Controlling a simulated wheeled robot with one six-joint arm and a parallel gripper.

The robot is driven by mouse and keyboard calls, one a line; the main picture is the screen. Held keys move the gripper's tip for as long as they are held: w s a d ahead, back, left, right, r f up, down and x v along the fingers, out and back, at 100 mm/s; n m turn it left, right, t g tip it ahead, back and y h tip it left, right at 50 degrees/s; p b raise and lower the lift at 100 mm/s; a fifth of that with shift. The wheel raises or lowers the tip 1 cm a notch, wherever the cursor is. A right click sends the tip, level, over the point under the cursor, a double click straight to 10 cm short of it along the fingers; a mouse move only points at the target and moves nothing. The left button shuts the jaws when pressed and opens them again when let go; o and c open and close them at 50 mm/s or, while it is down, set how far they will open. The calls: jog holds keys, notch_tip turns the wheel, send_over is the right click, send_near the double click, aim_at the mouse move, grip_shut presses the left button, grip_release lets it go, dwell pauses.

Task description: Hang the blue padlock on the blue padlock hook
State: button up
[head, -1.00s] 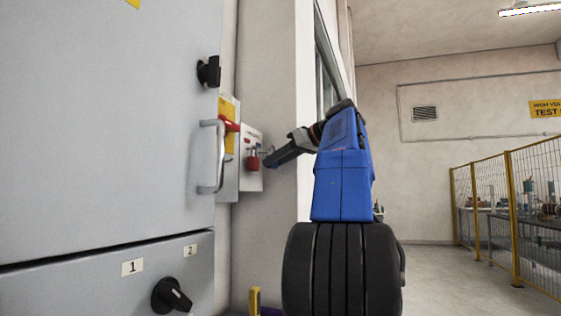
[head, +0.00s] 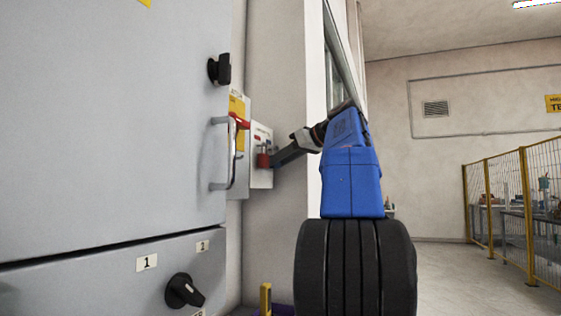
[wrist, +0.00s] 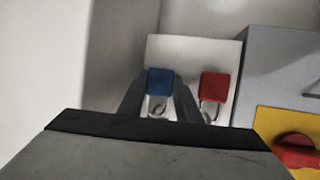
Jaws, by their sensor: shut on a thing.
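The blue padlock (wrist: 159,81) is between the two fingers of my gripper (wrist: 158,88) in the wrist view, with its shackle pointing down in that picture. The gripper is shut on its body. A small curved metal piece shows within the shackle; I cannot tell whether it is the blue padlock hook or whether the shackle is around it. In the head view my gripper (head: 274,161) is close to the front of the white lock panel (head: 262,178). The blue padlock is not clearly visible there.
A red padlock (wrist: 214,86) hangs on the same panel beside the blue one; it also shows in the head view (head: 263,159). Left of the panel are a red switch handle (head: 239,121), a cabinet door handle (head: 232,155) and the grey cabinet (head: 100,110).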

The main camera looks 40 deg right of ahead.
jog(key=shift+f, duration=0.1)
jog(key=o, duration=1.2)
jog(key=shift+d, duration=0.1)
jog(key=shift+v, duration=8.75)
jog(key=shift+d, duration=0.2)
